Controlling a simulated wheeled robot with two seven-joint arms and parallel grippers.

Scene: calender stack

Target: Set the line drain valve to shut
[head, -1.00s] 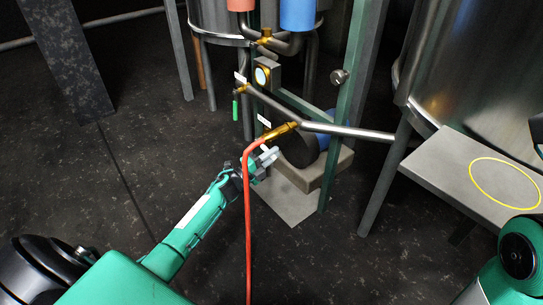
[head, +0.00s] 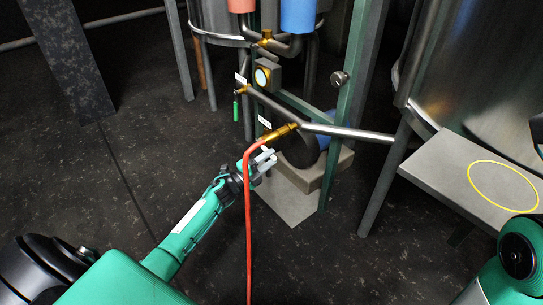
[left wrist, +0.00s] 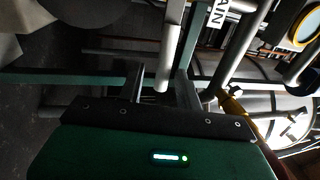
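A brass valve fitting (head: 280,132) sits on the steel pipe in the middle of the head view, with a red hose (head: 248,215) hanging from it. A small white tag (head: 264,120) is beside it. A tag ending in "AIN" (left wrist: 216,14) shows at the top of the left wrist view, with brass (left wrist: 235,105) at the right. My left gripper (head: 268,160) is just below the brass fitting, behind the hose. Its two pale fingers look apart, with nothing visible between them. The valve's handle position is unclear. My right gripper is out of view.
A second small valve with a green hanging handle (head: 236,110) is up and left, near a round gauge (head: 262,76). A green post (head: 350,100) and a pump on a plinth (head: 325,170) stand right of the gripper.

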